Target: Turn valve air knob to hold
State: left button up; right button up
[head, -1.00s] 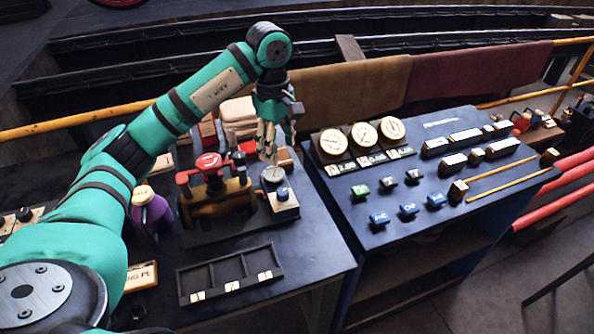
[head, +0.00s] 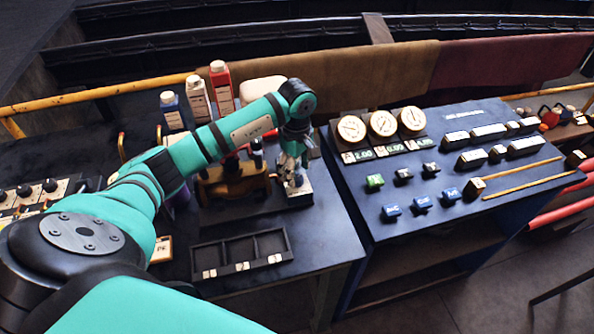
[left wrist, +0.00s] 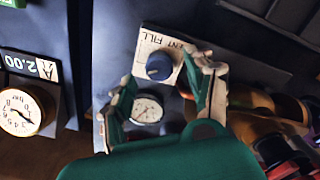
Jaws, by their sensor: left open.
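The air knob (left wrist: 159,66) is a dark blue round knob on a pale plate (left wrist: 150,45) with lettering that reads "FILL" and part of "VENT". A small round gauge (left wrist: 147,108) sits beside it. In the left wrist view, my left gripper (left wrist: 166,72) is open, with one fingertip on each side of the knob; I cannot tell whether they touch it. In the head view, my left gripper (head: 292,172) is over the valve block at the right end of the left bench, and partly hides the knob. My right gripper is not in view.
A brass-coloured valve body (head: 235,185) stands left of the gripper, partly behind my arm. A black divided tray (head: 240,252) lies in front. Bottles (head: 198,97) stand behind. A blue console (head: 400,225) with gauges (head: 382,124) and switches stands to the right.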

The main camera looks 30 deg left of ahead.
pick_arm(q)
jog(key=shift+f, duration=1.3)
jog(key=c, duration=0.8)
grip_shut()
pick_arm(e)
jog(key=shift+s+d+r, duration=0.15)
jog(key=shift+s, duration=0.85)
